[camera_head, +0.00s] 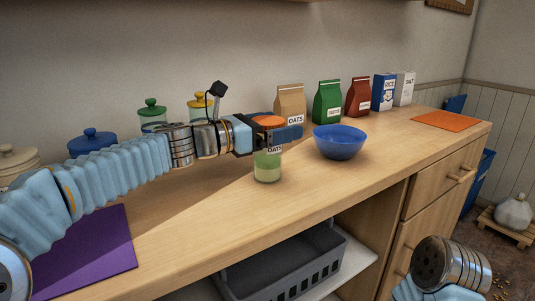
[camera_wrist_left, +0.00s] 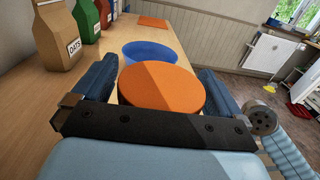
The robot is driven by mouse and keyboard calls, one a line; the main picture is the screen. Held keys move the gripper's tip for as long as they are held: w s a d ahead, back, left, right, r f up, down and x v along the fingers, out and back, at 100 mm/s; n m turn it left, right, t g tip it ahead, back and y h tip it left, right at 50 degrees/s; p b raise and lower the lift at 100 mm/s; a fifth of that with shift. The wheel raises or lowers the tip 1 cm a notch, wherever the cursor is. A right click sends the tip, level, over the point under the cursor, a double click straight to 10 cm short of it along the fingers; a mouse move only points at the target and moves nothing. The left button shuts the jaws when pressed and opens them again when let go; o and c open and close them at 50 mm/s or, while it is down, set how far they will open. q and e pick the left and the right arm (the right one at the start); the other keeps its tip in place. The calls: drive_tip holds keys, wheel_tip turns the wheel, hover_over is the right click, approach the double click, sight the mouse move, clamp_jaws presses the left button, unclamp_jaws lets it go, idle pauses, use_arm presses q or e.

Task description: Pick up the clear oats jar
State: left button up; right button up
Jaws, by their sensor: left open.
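The clear oats jar (camera_head: 267,168) stands upright on the wooden counter, with pale contents, an OATS label and an orange lid. My left gripper (camera_head: 279,132) is open at the height of the lid, and its fingers hide part of the jar's top. In the left wrist view the orange lid (camera_wrist_left: 161,88) lies between the two blue fingers, with a small gap showing on each side. The jar's body is hidden below the lid there. My right gripper is out of view; only part of my right arm shows at the lower right.
A blue bowl (camera_head: 340,142) stands just right of the jar. A paper oats bag (camera_head: 290,103) and several other packages stand along the wall. Lidded jars stand behind my left arm. A purple mat (camera_head: 95,252) lies at front left. The counter right of the bowl has free room.

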use_arm(q)
drive_tip(key=c, duration=1.5)
drive_tip(key=shift+r, duration=0.15)
drive_tip(key=shift+r, duration=0.3)
wheel_tip(320, 180, up, 2)
drive_tip(key=shift+r+p, duration=0.25)
drive_tip(key=shift+p, duration=0.55)
drive_tip(key=s+r, duration=0.1)
drive_tip(key=s+a+r+p, duration=0.1)
drive_tip(key=r, duration=0.1)
drive_tip(key=s+a+r, duration=0.1)
drive_tip(key=s+r, duration=0.1)
drive_tip(key=shift+r, duration=0.25)
drive_tip(key=s+a+r, duration=0.3)
drive_tip(key=s+r, duration=0.1)
drive_tip(key=s, duration=0.5)
drive_tip(key=shift+a+p, duration=0.25)
drive_tip(key=shift+p, duration=0.15)
